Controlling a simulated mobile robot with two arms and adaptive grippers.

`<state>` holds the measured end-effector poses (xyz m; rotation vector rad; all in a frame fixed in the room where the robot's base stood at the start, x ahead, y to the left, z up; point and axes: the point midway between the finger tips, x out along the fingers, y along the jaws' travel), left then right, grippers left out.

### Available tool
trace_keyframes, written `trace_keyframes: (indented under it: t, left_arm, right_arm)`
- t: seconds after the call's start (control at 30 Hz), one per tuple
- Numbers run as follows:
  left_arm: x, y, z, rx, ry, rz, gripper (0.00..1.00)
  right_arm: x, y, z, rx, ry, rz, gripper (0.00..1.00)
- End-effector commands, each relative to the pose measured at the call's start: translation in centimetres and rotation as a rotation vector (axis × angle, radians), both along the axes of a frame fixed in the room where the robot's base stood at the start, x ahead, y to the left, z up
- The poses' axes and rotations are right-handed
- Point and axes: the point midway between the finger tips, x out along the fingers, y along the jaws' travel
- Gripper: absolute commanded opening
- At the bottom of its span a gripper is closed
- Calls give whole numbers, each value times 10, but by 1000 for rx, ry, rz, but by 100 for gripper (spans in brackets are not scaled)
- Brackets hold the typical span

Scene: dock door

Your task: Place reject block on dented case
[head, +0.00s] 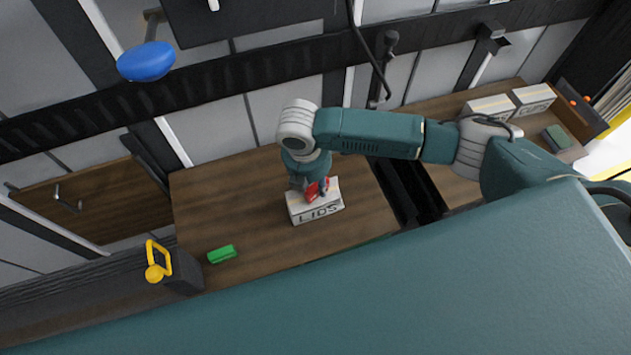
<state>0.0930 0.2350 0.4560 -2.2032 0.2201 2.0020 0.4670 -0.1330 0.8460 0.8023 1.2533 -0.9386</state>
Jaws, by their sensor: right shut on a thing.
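My right gripper (314,186) points down over a white case marked LIDS (318,213) on the brown wooden surface. The gripper is shut on a small red block (313,191), most likely the reject block. The block is at the top of the case; I cannot tell whether it touches the case or is just above it. The gripper hides part of the block and of the case's top. No dent can be made out on the case at this size. My left gripper is not in view.
Two more pale cases (487,108) (533,98) stand at the far right, near a dark green item (558,137). A dark gap (405,195) splits the surfaces.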

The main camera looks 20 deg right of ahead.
Motion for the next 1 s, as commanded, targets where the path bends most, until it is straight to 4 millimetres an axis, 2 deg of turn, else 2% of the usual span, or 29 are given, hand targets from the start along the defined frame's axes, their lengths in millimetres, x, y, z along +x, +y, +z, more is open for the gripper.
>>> trace_keyframes:
  t: [0.27,0.3,0.37,0.63,0.77,0.87,1.0]
  left_arm:
    - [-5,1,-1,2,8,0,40]
    - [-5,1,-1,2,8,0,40]
    - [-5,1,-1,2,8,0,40]
    - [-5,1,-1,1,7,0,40]
    - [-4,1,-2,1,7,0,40]
    - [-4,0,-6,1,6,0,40]
    - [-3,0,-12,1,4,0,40]
  right_arm:
    - [0,0,-3,0,0,0,3]
    - [0,0,-3,0,0,0,33]
    - [0,0,-3,0,0,0,44]
    - [0,0,-2,0,0,0,44]
    - [0,1,5,2,-1,0,44]
    - [0,4,19,3,-4,3,44]
    - [-2,8,49,2,-4,3,44]
